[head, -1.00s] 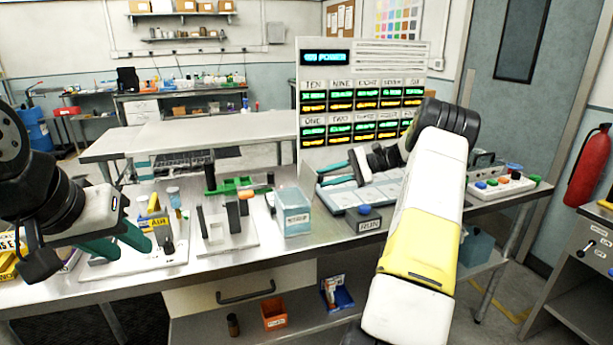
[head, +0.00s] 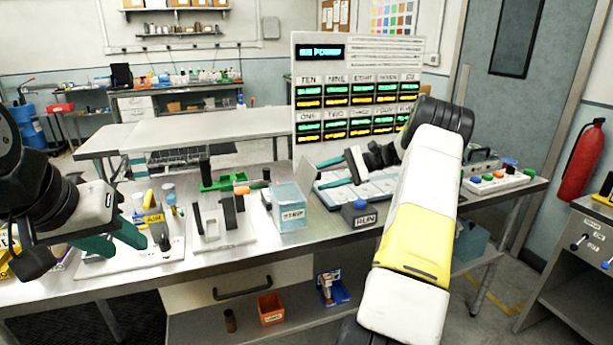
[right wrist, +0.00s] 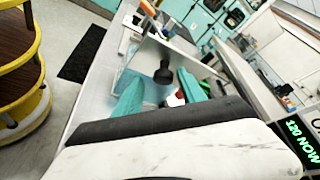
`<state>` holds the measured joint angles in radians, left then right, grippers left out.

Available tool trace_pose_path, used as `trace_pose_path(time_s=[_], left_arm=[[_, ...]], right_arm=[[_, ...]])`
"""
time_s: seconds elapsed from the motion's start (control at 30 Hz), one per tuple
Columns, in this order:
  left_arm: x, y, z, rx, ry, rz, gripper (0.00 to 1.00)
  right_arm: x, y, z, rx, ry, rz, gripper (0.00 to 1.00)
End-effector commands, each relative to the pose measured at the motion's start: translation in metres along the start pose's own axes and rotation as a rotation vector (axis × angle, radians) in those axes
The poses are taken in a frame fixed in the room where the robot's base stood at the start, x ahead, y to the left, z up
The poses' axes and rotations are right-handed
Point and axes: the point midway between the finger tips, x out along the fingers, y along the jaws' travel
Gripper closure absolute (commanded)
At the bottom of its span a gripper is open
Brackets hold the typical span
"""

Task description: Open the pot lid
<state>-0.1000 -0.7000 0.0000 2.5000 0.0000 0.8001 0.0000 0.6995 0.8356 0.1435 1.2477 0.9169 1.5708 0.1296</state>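The pot looks to be the translucent pale-blue box marked STRIP (head: 290,212), standing on the bench in the middle. A pale tilted panel (head: 304,174) shows just behind its right side; I cannot tell whether this is its lid. My right gripper (head: 335,172) is right of and above the box, its teal fingers spread, with nothing seen between them in the head view. In the right wrist view its fingers (right wrist: 163,92) are apart, with a see-through box (right wrist: 128,72) and a dark knobbed part beyond. My left gripper (head: 113,240) is open over the white board at left.
A white fixture with dark uprights (head: 222,225) stands left of the box. The blue RUN button block (head: 359,212) is to its right. A lit display panel (head: 358,90) rises behind. A board with coloured buttons (head: 497,180) lies at right.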

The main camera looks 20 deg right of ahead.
Motion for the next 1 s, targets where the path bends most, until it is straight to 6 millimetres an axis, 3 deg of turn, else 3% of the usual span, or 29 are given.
trace_pose_path(time_s=[0.17, 0.6, 1.0], left_arm=[[0.000, 0.000, 0.000, 0.000, 0.000, 0.000, 0.64], [0.000, 0.000, 0.000, 0.000, 0.000, 0.000, 0.64], [0.000, 0.000, 0.000, 0.000, 0.000, 0.000, 0.64]], right_arm=[[-0.006, -0.002, 0.000, -0.003, 0.001, -0.002, 0.52], [-0.071, 0.000, -0.001, 0.000, 0.001, -0.001, 0.52], [-0.078, 0.000, 0.000, 0.000, 0.000, 0.000, 0.52]])
